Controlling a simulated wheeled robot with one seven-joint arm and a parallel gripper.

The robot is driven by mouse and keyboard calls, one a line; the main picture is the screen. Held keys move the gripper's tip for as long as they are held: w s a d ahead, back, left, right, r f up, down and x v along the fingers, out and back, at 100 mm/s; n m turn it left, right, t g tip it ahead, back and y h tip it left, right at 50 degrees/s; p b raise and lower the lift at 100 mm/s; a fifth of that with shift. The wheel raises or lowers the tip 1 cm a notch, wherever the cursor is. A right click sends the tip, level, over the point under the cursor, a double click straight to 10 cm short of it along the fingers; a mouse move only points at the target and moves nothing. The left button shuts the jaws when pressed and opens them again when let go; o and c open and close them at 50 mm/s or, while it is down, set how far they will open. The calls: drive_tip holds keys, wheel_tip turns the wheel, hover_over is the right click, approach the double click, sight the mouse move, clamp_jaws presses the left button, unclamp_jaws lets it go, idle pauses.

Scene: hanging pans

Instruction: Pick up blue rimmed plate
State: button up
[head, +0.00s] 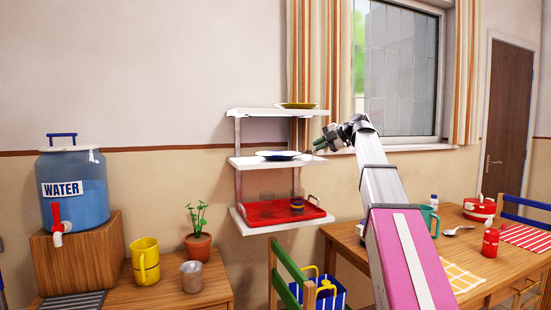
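The blue-rimmed plate (278,156) lies flat on the middle board of a white three-tier wall shelf (246,163). It looks white with a dark blue edge. My gripper (316,147) is at the right end of that shelf, about level with the middle board. It appears to be to the right of the plate and apart from it. Its fingers point left and are small and dark, so their opening is not clear. Nothing is visibly held.
A yellowish plate (297,106) lies on the top board. A red tray (285,213) with glasses is on the bottom board. A window (402,70) with striped curtains is behind my arm. Below right is a table (480,262) with mugs and a red pot; a green chair (285,275) stands below the shelf.

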sight(295, 161)
drive_tip(key=x, duration=1)
drive_tip(key=shift+w+a+r, duration=0.15)
drive_tip(key=shift+w+a, duration=0.15)
drive_tip(key=shift+a, duration=0.1)
clamp_jaws()
